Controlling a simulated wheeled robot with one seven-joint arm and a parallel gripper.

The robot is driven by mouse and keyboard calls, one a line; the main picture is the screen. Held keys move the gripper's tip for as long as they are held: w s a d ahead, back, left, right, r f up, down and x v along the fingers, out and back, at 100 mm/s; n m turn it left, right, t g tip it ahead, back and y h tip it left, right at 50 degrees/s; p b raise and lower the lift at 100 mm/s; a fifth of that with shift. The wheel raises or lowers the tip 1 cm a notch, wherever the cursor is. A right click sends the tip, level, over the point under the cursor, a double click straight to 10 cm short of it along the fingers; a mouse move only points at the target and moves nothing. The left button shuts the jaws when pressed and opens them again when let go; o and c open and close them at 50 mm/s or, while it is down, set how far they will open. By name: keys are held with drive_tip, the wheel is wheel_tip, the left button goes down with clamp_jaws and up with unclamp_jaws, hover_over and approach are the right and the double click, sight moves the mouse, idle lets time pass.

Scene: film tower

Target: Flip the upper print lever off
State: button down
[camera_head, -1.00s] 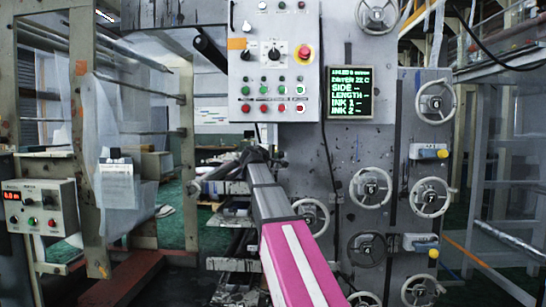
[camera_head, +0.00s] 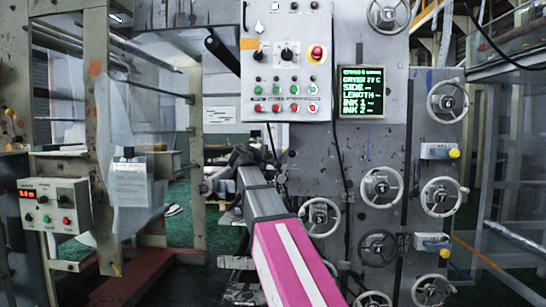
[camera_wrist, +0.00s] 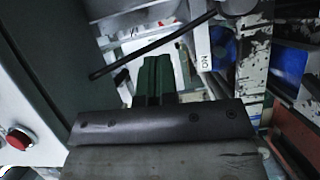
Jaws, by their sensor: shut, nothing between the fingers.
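A dark rod-like lever (camera_wrist: 155,47) crosses the upper part of the wrist view, its free end at the left and its other end by a rounded grey part at top right. A white strip marked "ON" (camera_wrist: 204,62) is beside it. My gripper (camera_wrist: 156,62) is shut and empty, its dark green fingertips close to the rod; I cannot tell whether they touch. In the head view a black rod (camera_head: 220,52) sticks out left of the control panel; it may be the same lever. My gripper is small and hard to make out there, at the far end of my pink-and-grey arm.
The control panel (camera_head: 287,100) with buttons and a red stop stands right of the black rod. A green display (camera_head: 362,92) and several handwheels (camera_head: 447,101) are to its right. A metal frame (camera_head: 100,150) and a small control box (camera_head: 55,205) stand left. A red button (camera_wrist: 18,138) is near the gripper.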

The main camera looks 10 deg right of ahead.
drive_tip(key=shift+v, duration=1.25)
drive_tip(key=s+d+f+m+g+y, duration=0.1)
drive_tip(key=s+f+m+g+y, duration=0.15)
drive_tip(key=f, duration=1.65)
drive_tip(key=s+d+f+m+g+y, duration=0.1)
drive_tip(key=s+f+g+y, duration=0.25)
drive_tip(key=f, duration=1.55)
drive_tip(key=s+a+f+m+g+y, duration=0.2)
drive_tip(key=s+f+g+y, duration=0.1)
drive_tip(key=s+f, duration=0.6)
drive_tip(key=s+a+f+m+g+y, duration=0.1)
drive_tip(key=s+f+m+g+y, duration=0.2)
drive_tip(key=s+f, duration=0.7)
wheel_tip(320, 180, down, 7)
drive_tip(key=shift+a+r+g, duration=0.25)
drive_tip(key=shift+a+g, duration=0.05)
drive_tip(key=shift+a, duration=0.1)
